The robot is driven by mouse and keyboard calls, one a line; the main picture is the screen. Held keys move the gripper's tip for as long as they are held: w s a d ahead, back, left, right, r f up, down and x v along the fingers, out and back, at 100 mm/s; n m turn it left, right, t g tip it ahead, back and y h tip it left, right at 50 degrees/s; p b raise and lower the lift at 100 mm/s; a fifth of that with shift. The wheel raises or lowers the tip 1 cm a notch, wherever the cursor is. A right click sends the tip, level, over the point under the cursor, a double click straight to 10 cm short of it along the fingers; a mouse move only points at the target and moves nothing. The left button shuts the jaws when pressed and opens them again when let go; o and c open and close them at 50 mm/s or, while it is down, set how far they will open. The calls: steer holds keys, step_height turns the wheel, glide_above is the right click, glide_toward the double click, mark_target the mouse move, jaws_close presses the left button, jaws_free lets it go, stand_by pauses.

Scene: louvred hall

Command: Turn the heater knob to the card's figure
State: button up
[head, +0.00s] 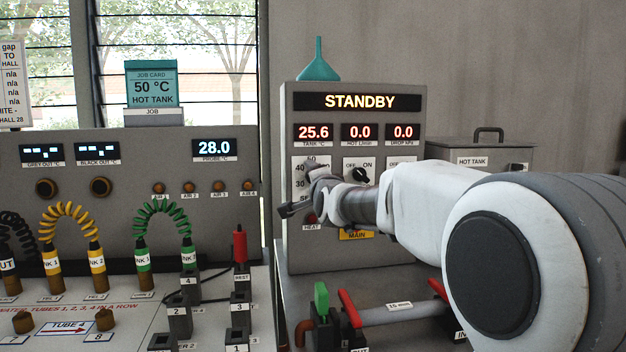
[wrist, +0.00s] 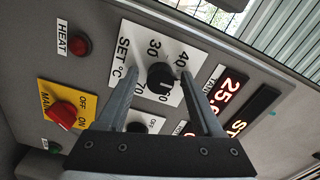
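The teal job card (head: 152,87) in the head view reads 50 °C, HOT TANK. The control box (head: 350,257) shows STANDBY, with a tank readout of 25.6. Its black heater knob (wrist: 160,78) sits on the white SET °C dial plate (wrist: 122,32) in the wrist view. The 30 and 40 marks are readable; other marks are partly covered, and the pointer's exact direction cannot be told. My gripper (wrist: 159,72) is open, one fingertip on each side of the knob, with a small gap showing on both sides. In the head view my gripper (head: 291,207) hides the knob.
A red HEAT lamp (wrist: 79,45) and a red MAIN switch (wrist: 68,115) on a yellow plate are beside the dial. An OFF/ON knob (head: 359,175) is right of it. A teal funnel (head: 319,63) stands on the box.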

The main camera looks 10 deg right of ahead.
steer(key=shift+s, duration=0.1)
steer(key=s+b, duration=0.3)
steer(key=s, duration=0.3)
steer(key=shift+s, duration=0.4)
steer(key=s+p, duration=0.3)
steer(key=s, duration=1.4)
steer(key=shift+s, duration=0.25)
stand_by(0.5)
